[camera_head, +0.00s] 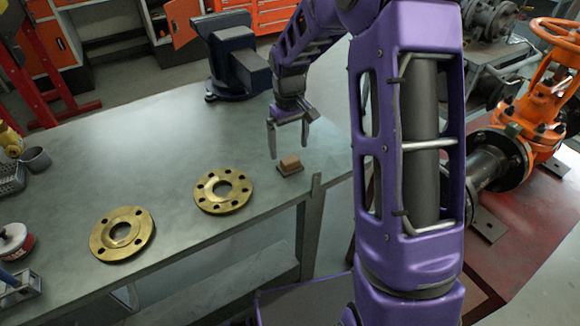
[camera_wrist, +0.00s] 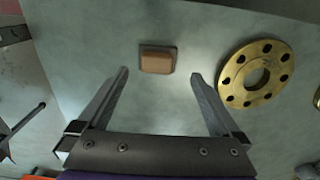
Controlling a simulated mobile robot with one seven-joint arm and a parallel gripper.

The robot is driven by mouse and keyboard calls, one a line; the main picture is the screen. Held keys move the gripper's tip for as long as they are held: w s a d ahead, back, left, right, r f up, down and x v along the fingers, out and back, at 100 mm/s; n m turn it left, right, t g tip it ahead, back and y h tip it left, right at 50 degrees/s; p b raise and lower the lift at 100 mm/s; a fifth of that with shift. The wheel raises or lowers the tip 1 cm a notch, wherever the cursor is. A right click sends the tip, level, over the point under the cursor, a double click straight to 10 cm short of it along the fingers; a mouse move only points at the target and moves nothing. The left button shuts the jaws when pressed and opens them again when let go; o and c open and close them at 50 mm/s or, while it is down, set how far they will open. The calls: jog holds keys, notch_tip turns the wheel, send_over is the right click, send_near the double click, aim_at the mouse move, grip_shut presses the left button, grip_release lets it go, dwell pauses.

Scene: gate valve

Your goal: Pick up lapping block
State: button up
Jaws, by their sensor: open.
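The lapping block (camera_head: 290,165) is a small tan-brown block on a dark thin base, lying on the grey bench near its right front edge. In the wrist view the lapping block (camera_wrist: 157,60) lies beyond the fingertips and roughly between their lines. My gripper (camera_head: 289,152) is open and empty, pointing down above the bench, just behind and left of the block. In the wrist view my gripper (camera_wrist: 159,73) shows both fingers spread apart, with no contact on the block.
A brass flange (camera_head: 223,191) lies left of the block, and a second brass flange (camera_head: 122,233) lies further left. A dark vise (camera_head: 236,55) stands at the bench's back. An orange gate valve (camera_head: 540,105) stands at right. The bench is clear around the block.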

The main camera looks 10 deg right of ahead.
aim_at(290, 159)
notch_tip(290, 159, down, 7)
jog(key=shift+w+d+r+b, duration=0.15)
jog(key=shift+r+b, duration=0.05)
jog(key=shift+b, duration=0.25)
grip_shut()
notch_tip(290, 159, up, 10)
jog(key=shift+r+p, duration=0.1)
jog(key=shift+p, duration=0.65)
